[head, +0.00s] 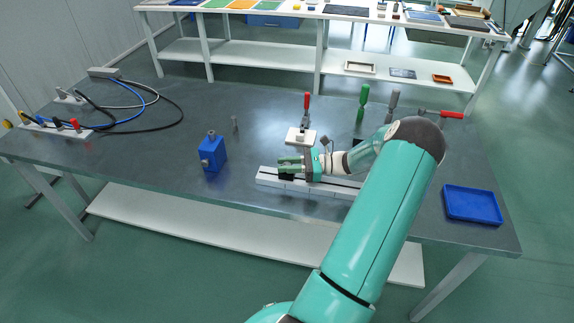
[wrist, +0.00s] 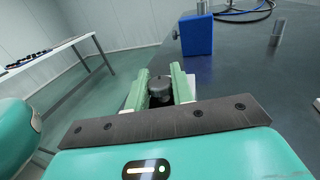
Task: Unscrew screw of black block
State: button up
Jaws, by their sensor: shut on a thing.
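My gripper (head: 284,164) is at the left part of a white rail (head: 268,180) near the table's front edge. In the wrist view, its two green fingers (wrist: 159,76) are closed on the sides of a dark round screw head (wrist: 160,90). The black block (head: 286,177) sits on the rail just under the fingers and is mostly hidden by them. The screw's shaft is hidden, so I cannot tell how far it is in the block.
A red-handled clamp (head: 306,108) on a white base is behind my gripper. A blue tray (head: 472,204) lies at right. Cables (head: 130,105) lie far left.

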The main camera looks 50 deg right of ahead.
jog(key=o, duration=0.9)
jog(key=v, duration=1.3)
jog(key=shift+s+d, duration=0.25)
jog(key=shift+d, duration=0.05)
